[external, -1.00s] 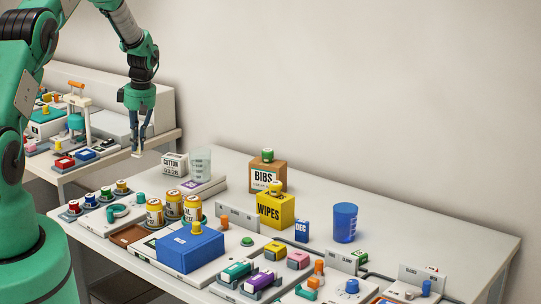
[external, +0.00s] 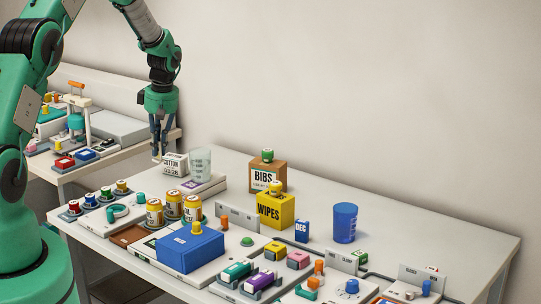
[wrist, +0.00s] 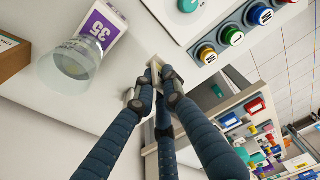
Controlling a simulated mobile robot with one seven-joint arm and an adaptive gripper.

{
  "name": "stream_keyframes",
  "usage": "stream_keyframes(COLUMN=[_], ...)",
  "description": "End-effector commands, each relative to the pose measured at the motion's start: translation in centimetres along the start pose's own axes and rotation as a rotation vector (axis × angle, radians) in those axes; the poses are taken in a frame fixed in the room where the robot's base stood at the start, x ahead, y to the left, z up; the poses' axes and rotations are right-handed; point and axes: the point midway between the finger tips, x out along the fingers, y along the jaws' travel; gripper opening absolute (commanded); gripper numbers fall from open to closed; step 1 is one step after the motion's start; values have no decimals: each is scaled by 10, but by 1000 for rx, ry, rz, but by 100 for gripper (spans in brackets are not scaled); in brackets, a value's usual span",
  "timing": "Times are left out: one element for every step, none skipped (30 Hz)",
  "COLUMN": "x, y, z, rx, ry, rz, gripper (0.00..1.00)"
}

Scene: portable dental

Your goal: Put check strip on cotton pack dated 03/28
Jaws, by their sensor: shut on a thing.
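The cotton pack (external: 174,165) is a small white box with dark print, standing at the back left of the long table. Its label reads COTTON with a date line too small to read surely. My gripper (external: 158,152) points down just left of the pack, near its top height. In the wrist view my gripper (wrist: 155,84) is shut on a small pale piece (wrist: 155,66), which I take as the check strip. In the external view only a pale tip shows under the fingers.
A clear cup (external: 200,162) stands close to the right of the pack, by a purple-labelled white box (wrist: 102,25). The BIBS box (external: 262,178) and yellow WIPES box (external: 275,210) stand farther right. A side table (external: 65,170) with many items is left.

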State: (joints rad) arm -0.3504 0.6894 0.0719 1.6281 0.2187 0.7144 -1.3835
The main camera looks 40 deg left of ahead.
Motion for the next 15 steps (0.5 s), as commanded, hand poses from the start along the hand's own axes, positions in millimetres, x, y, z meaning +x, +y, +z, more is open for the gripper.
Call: stream_keyframes(x=[0, 0, 0, 0, 0, 0, 1, 1, 1, 2, 2, 4, 4, 4, 5], y=[0, 0, 0, 0, 1, 2, 3, 5, 7, 9, 12, 15, 18, 22, 27], z=[0, 0, 0, 0, -1, -1, -2, -2, -3, -4, -5, -6, -7, -9, -11], rx=[0, 0, 0, 0, 0, 0, 0, 0, -1, -1, -1, 0, 0, -1, -1], ry=[0, 0, 0, 0, 0, 0, 0, 0, 0, 0, 0, 0, 0, 0, 1], rz=[0, 0, 0, 0, 0, 0, 0, 0, 0, 0, 0, -1, -1, 0, 1], gripper=[0, 0, 0, 0, 0, 0, 0, 0, 0, 0, 0, 0, 0, 0, 0])
